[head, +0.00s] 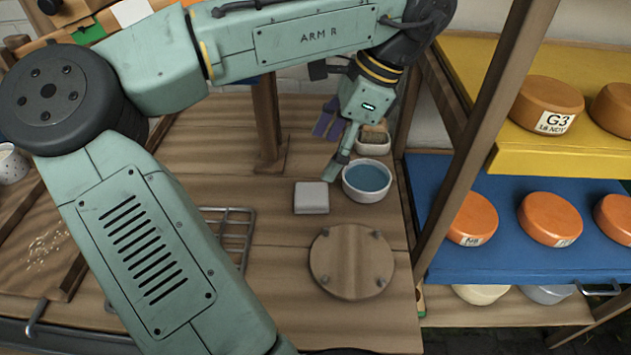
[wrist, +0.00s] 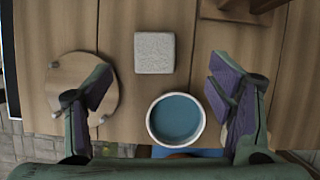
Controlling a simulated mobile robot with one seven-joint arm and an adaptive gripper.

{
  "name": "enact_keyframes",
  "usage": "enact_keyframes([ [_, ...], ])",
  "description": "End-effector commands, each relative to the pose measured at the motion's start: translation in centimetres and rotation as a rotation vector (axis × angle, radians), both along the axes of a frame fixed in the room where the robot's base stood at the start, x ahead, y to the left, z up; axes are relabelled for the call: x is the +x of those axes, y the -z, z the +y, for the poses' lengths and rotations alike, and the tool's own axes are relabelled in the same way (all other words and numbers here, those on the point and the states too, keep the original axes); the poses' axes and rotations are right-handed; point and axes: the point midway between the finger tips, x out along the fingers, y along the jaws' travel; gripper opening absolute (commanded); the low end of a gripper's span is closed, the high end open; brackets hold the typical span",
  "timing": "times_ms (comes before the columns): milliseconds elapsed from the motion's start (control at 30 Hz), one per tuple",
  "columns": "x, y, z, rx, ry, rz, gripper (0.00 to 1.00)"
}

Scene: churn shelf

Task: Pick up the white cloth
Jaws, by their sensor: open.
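The white cloth (head: 311,197) is a small, pale square, apparently folded, lying flat on the wooden bench. It also shows in the wrist view (wrist: 155,52), above the round bowl. My gripper (head: 340,165) is above the bench, by the bowl and to the right of the cloth in the head view. In the wrist view my gripper (wrist: 160,82) has its purple-padded fingers spread wide and nothing between them is held. The cloth lies apart from both fingers. In the head view the arm hides part of the gripper.
A white bowl of blue liquid (head: 367,180) stands just right of the cloth. A round wooden board (head: 352,262) lies in front. A small container (head: 373,140) is behind the bowl. A wire rack (head: 230,228) is to the left, and shelves with orange rounds (head: 550,218) stand at right.

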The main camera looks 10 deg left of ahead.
Motion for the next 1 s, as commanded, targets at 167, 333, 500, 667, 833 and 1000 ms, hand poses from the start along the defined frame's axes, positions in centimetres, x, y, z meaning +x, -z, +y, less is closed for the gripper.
enact_keyframes([
  [167,-0.3,2.8,1.0,-0.005,0.001,0.001,0.75],
  [333,-0.4,3.9,1.3,-0.003,0.002,-0.002,0.75],
  [500,-1.0,6.1,1.3,-0.008,0.004,0.001,0.75],
  [667,-1.2,8.2,1.9,-0.006,0.001,-0.002,0.75],
  [833,-1.3,8.9,2.2,-0.004,0.002,-0.005,0.75],
  [1000,-1.3,8.9,2.2,-0.004,0.002,-0.005,0.74],
])
